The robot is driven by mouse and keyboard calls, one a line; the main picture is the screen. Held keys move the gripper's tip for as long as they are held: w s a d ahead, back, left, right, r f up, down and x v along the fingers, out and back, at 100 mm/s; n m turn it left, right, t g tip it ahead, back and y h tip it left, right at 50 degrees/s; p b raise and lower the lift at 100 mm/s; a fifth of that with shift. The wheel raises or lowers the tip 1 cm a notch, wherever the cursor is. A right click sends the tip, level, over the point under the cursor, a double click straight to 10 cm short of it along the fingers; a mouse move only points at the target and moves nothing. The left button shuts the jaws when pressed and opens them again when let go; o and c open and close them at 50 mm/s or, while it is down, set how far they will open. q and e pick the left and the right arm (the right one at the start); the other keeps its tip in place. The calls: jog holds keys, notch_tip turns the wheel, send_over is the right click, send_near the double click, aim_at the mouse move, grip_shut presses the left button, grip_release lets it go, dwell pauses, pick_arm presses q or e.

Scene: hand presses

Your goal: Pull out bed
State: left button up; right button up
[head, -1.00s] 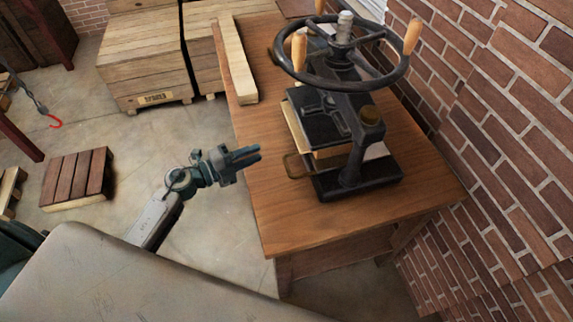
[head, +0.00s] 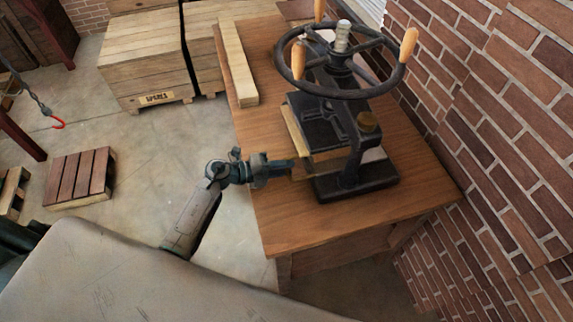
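The black press (head: 352,130) stands on the wooden table, with a round handwheel (head: 348,88) with wooden grips on top. Its bed is low in the press, with a wooden edge (head: 296,128) showing on the left side. A small brass-coloured handle (head: 300,172) sticks out at the left, partly hidden by my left gripper. My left gripper (head: 290,165) is level with this handle, its fingertips over or touching it. I cannot tell whether the fingers are shut on it. My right gripper is out of view.
A long pale wooden beam (head: 238,65) lies on the table (head: 330,222) behind my gripper. Wooden crates (head: 142,62) and a pallet (head: 78,178) stand on the floor to the left. A brick wall (head: 490,130) closes off the right side.

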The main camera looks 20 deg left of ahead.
pick_arm(q)
jog(key=shift+w+d+f, duration=0.1)
jog(key=shift+w+d, duration=0.15)
jog(key=shift+d, duration=0.15)
grip_shut()
